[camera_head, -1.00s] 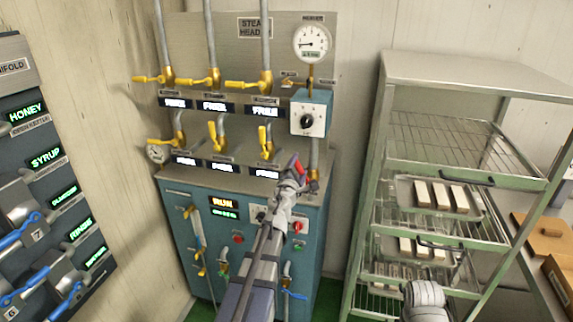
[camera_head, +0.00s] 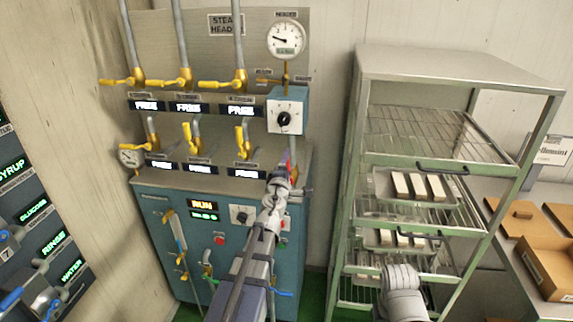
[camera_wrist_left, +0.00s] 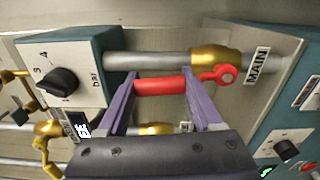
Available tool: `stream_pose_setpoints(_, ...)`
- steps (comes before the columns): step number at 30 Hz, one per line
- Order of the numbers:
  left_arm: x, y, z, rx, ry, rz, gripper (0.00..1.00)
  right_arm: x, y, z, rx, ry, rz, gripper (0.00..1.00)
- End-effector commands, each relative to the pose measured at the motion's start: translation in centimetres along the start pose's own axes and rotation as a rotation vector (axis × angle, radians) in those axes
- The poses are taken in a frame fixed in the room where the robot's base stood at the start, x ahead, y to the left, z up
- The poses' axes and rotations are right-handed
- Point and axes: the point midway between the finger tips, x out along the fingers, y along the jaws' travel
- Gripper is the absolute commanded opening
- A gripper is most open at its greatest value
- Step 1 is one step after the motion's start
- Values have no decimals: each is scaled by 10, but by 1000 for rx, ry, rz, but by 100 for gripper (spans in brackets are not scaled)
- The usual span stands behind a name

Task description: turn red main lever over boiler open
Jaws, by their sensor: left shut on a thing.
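The red main lever (camera_wrist_left: 160,85) is on a gold valve (camera_wrist_left: 218,60) on a grey pipe, beside a MAIN label (camera_wrist_left: 257,66). In the left wrist view it lies roughly along the pipe, pointing toward the box with the black knob. My left gripper (camera_wrist_left: 161,88) has its purple fingers shut on the lever's handle. In the head view my left gripper (camera_head: 282,178) is at the right side of the steam header cabinet and hides most of the lever and valve. My right gripper is not in view.
A dial box (camera_head: 286,112) and pressure gauge (camera_head: 286,39) are above the lever. Several yellow-handled valves (camera_head: 183,82) line the panel to the left. A metal rack (camera_head: 455,75) with trays stands close on the right. A bench with boxes (camera_head: 545,265) is beyond it.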

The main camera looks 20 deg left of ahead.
Motion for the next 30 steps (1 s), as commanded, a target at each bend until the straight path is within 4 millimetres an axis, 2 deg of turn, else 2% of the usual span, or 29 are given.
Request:
stream_pose_setpoints(12,-2,0,1,90,-3,-1,0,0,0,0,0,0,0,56)
stream_pose_setpoints(30,-2,-1,2,118,-6,-3,0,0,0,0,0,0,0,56)
